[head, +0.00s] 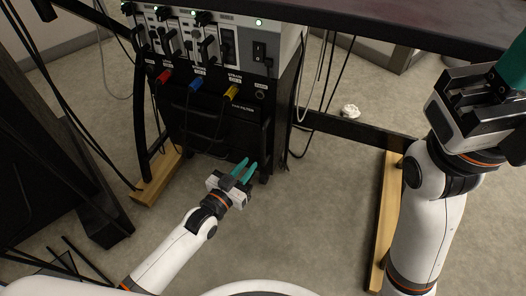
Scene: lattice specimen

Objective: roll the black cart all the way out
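The black cart (219,126) stands under the dark desk. A grey instrument panel with switches and red, blue and yellow plugs tops its dark front. My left gripper (251,162) is low in front of the cart's lower right part. Its two teal fingers point toward the cart with a gap between them and nothing visible in it. I cannot tell whether the fingertips touch the cart. My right gripper (514,66) is raised at the upper right, away from the cart. Its teal fingers are partly cut off by the picture edge. The cart's wheels are mostly hidden in shadow.
The dark desk (400,22) spans the top, with a dark crossbar (352,127) behind and wooden feet (157,178) on both sides of the cart. Cables hang around the cart. A crumpled white scrap (350,111) lies behind the crossbar.

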